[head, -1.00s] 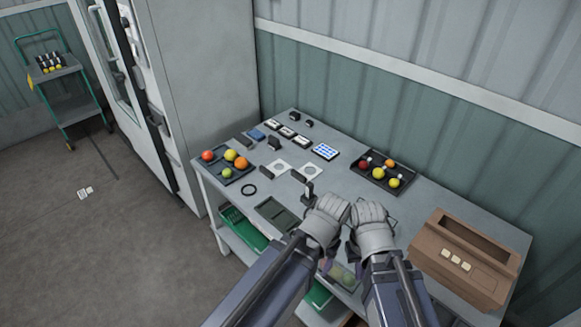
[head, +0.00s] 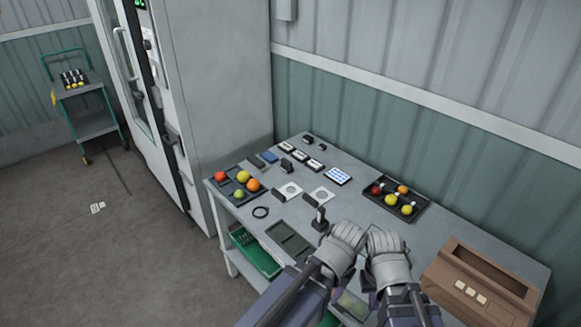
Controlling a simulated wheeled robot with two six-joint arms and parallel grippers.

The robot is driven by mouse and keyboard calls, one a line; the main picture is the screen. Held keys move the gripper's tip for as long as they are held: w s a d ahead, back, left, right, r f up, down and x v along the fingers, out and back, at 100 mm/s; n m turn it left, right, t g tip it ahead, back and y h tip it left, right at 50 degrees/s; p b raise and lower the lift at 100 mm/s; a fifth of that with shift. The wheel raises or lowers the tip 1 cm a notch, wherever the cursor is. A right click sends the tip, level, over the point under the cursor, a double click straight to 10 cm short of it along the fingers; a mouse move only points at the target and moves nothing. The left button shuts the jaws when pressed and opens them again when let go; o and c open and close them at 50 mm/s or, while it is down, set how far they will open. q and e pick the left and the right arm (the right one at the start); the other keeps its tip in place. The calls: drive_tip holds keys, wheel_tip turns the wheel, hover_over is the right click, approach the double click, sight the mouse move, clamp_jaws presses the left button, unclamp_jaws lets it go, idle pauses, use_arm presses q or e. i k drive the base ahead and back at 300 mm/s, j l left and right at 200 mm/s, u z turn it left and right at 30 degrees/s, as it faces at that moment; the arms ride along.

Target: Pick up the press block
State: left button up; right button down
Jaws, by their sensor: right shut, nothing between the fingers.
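I cannot tell for sure which piece is the press block. Candidates on the grey table (head: 410,226) are a dark upright piece with a pale top (head: 319,220), just left of my left gripper, and a small dark block (head: 286,147) near the back left. My left gripper (head: 345,243) and right gripper (head: 388,247) are side by side over the table's front part, seen from behind. The left fingertips are hidden, so its opening does not show. My right gripper is shut and empty.
A brown box (head: 443,268) stands at the right.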

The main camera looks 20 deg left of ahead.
sight(286, 166)
drive_tip(key=j+z, duration=0.15)
drive_tip(key=z, duration=0.25)
drive_tip(key=j+z, duration=0.15)
drive_tip(key=z, duration=0.3)
drive_tip(key=j+z, duration=0.35)
drive_tip(key=j, duration=0.3)
drive_tip(key=k+j+z, duration=0.1)
drive_tip(key=j+z, duration=0.3)
drive_tip(key=j, duration=0.3)
drive_tip(key=k+j, duration=0.1)
drive_tip(key=j, duration=0.3)
drive_tip(key=k+j, duration=0.1)
drive_tip(key=j, duration=0.3)
drive_tip(key=k+j+z, duration=0.1)
drive_tip(key=j, duration=0.3)
drive_tip(key=k+j, duration=0.15)
drive_tip(key=j, duration=0.25)
drive_tip(key=k+j, duration=0.15)
drive_tip(key=j, duration=0.25)
drive_tip(key=k+j+z, duration=0.1)
drive_tip(key=j, duration=0.3)
drive_tip(key=k+j, duration=0.15)
drive_tip(key=j, duration=0.25)
drive_tip(key=i, duration=0.5)
